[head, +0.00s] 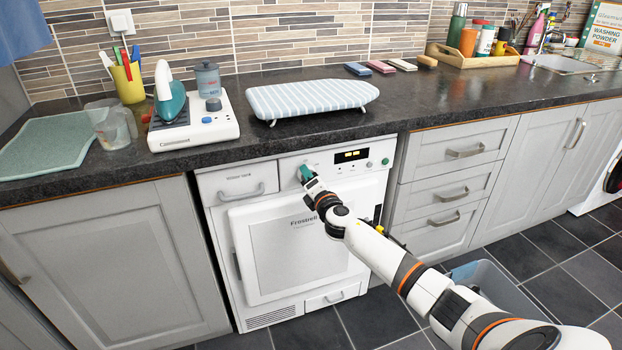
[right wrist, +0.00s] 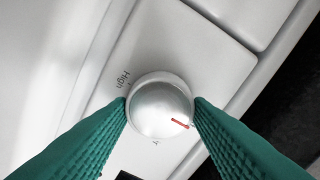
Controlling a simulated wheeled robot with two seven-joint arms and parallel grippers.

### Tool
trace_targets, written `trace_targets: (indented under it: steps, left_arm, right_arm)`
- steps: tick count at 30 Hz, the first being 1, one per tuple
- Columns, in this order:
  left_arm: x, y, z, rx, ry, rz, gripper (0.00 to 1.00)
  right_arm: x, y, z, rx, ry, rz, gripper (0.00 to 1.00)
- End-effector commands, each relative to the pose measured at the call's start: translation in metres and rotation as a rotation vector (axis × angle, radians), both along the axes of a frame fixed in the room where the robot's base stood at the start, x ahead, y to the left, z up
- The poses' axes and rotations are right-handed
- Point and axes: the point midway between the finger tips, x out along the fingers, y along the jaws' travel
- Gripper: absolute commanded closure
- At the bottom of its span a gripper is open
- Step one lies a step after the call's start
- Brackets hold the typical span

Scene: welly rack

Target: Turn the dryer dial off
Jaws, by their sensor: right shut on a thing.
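The white dryer (head: 290,245) stands under the counter, with its control panel along the top. In the head view my right gripper (head: 305,173) is at the left part of that panel and covers the dial there. In the right wrist view the round silver dial (right wrist: 160,106) sits between the two green fingers of my right gripper (right wrist: 160,108), which is shut on it. The dial's red mark points to the lower right of the picture. The word "High" shows on the panel at the dial's upper left. My left gripper is in neither view.
An ironing board (head: 312,99), an iron (head: 168,95) on its base and a yellow cup (head: 128,84) stand on the counter (head: 420,105) above. A grey-blue bin (head: 500,285) stands on the floor at the right, near my right arm.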

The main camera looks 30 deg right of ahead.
Motion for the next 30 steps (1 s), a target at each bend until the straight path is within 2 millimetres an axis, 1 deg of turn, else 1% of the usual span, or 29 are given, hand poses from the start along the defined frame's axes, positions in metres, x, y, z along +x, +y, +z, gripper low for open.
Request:
trace_targets:
  steps: [5, 6, 9, 17, 20, 22, 23, 24, 26, 30]
  left_arm:
    - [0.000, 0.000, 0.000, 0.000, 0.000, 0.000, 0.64]
    - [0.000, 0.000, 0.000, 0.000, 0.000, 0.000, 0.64]
    - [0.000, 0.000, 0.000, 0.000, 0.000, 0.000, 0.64]
    - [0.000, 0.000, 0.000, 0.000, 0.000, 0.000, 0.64]
    - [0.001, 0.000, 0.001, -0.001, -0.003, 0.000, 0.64]
    - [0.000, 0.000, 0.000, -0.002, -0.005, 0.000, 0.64]
    - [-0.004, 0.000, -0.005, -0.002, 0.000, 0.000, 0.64]
    - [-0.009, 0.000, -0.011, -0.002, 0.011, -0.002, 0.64]
    - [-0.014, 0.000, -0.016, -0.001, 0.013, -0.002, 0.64]
    - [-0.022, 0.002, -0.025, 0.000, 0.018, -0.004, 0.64]
  right_arm:
    - [0.000, 0.001, -0.001, -0.002, 0.002, 0.001, 0.77]
    - [0.000, 0.001, -0.001, -0.002, 0.002, 0.001, 0.48]
    - [0.000, 0.000, -0.001, -0.001, 0.002, 0.001, 0.33]
    - [0.000, 0.000, 0.000, 0.000, 0.000, 0.001, 0.33]
    - [-0.005, 0.001, -0.001, 0.000, 0.001, 0.000, 0.33]
    - [-0.011, 0.003, 0.000, -0.001, 0.002, 0.000, 0.33]
    - [-0.015, 0.004, -0.001, -0.001, 0.002, 0.001, 0.33]
    - [-0.022, 0.005, 0.000, 0.000, 0.003, 0.002, 0.33]
    - [-0.033, 0.008, 0.000, 0.000, 0.003, 0.002, 0.33]
    - [-0.062, 0.015, -0.001, 0.000, 0.004, 0.003, 0.33]
